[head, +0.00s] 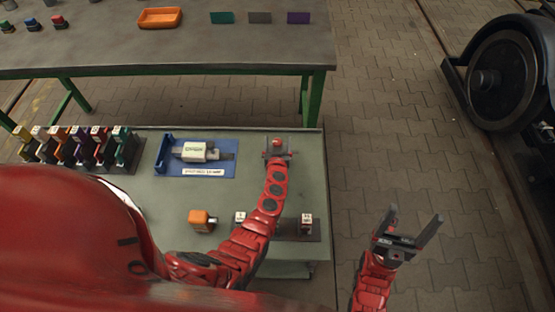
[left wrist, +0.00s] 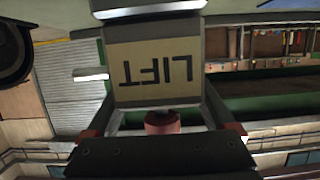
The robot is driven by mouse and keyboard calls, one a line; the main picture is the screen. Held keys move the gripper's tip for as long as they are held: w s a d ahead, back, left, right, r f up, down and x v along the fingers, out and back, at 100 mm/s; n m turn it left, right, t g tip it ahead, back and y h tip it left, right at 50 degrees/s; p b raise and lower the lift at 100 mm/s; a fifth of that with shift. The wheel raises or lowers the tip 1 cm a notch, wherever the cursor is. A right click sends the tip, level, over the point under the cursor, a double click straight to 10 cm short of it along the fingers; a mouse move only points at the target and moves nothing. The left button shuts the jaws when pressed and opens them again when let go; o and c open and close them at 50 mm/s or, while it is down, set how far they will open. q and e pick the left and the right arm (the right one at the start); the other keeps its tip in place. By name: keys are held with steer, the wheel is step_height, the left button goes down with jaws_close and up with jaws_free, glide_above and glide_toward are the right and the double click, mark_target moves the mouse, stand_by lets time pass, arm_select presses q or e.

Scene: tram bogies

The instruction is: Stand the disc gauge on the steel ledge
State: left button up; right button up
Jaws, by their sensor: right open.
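A white boxy instrument with grey jaws (head: 194,152) lies on a blue holder (head: 221,171) on the near bench; it looks like the disc gauge, but its print is too small to read. A grey plate (head: 286,229) near the bench's front right may be the steel ledge; I cannot be sure. My left gripper (head: 277,144) is over the bench, right of the blue holder and apart from the instrument. Its fingers look spread, with a small red thing between them, also in the left wrist view (left wrist: 162,122). My right gripper (head: 408,225) is open and empty, right of the bench.
Several coloured blocks stand in a rack (head: 125,162) at the bench's left. An orange block (head: 201,219) and small white-topped blocks stand near the front. A far table (head: 230,48) holds an orange tray (head: 159,18). A wheel (head: 503,80) stands right. A LIFT sign (left wrist: 153,72) shows upside down.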

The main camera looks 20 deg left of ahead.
arm_select(q)
jaws_close()
